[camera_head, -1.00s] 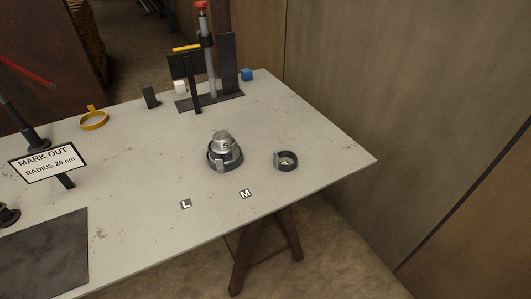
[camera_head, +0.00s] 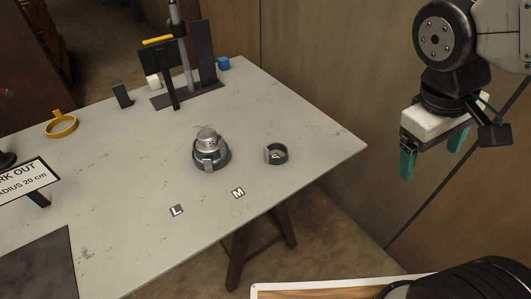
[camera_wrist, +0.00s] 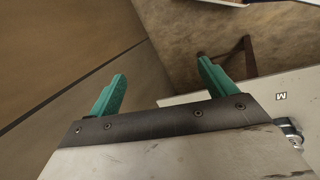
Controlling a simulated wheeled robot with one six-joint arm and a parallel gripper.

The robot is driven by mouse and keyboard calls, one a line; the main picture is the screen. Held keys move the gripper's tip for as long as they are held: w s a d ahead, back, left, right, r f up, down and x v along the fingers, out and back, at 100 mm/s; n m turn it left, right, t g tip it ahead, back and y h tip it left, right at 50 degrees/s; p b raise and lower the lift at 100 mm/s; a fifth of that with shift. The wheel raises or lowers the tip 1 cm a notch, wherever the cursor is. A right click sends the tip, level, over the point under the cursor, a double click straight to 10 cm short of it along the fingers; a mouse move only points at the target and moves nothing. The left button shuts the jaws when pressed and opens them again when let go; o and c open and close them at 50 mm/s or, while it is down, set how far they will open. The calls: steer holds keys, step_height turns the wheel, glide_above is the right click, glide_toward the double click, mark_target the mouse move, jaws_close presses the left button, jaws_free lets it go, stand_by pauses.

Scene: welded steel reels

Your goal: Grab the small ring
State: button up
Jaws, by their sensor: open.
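A small dark ring (camera_head: 284,155) lies near the right edge of the pale table, with a raised grey block on its left side and a small marking inside it. To its left stands a silver stepped piece (camera_head: 206,138) with a larger dark ring (camera_head: 224,160) around its base. My gripper (camera_head: 431,160) hangs at the right, beyond the table edge and well apart from the small ring. Its teal fingers are spread and empty. They also show in the wrist view (camera_wrist: 162,84); the small ring is not visible there.
The table (camera_head: 120,150) carries label tiles L (camera_head: 176,210) and M (camera_head: 238,193). A yellow ring (camera_head: 62,124) lies at the left and a dark stand (camera_head: 181,90) at the back. A wooden wall (camera_head: 320,80) rises behind the right side.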

steer(key=w+a+f+n+t+h, duration=0.1)
steer(key=w+f+n+h, duration=0.1)
steer(key=w+n, duration=0.2)
steer(key=w+a+f+n+h, duration=0.2)
steer(key=w+n+h, duration=0.1)
steer(key=w, duration=0.2)
steer(key=n+t+y, duration=0.2)
steer(key=n+t, duration=0.9)
steer(key=n, duration=0.9)
glide_toward(280, 148)
steer(key=shift+v, duration=1.2)
steer(key=shift+s+f+y, duration=0.1)
steer(key=shift+f+y, duration=0.2)
steer(key=shift+w+f, duration=0.2)
steer(key=shift+w, duration=0.1)
steer(key=x, duration=0.3)
steer(key=d+x, duration=0.1)
steer(key=x, duration=0.1)
steer(key=shift+w+r, duration=0.2)
steer(key=shift+w, duration=0.05)
steer(key=shift+w+d+f, duration=0.2)
steer(key=shift+w+d, duration=0.05)
steer(key=shift+w, duration=0.25)
steer(key=c, duration=1.2)
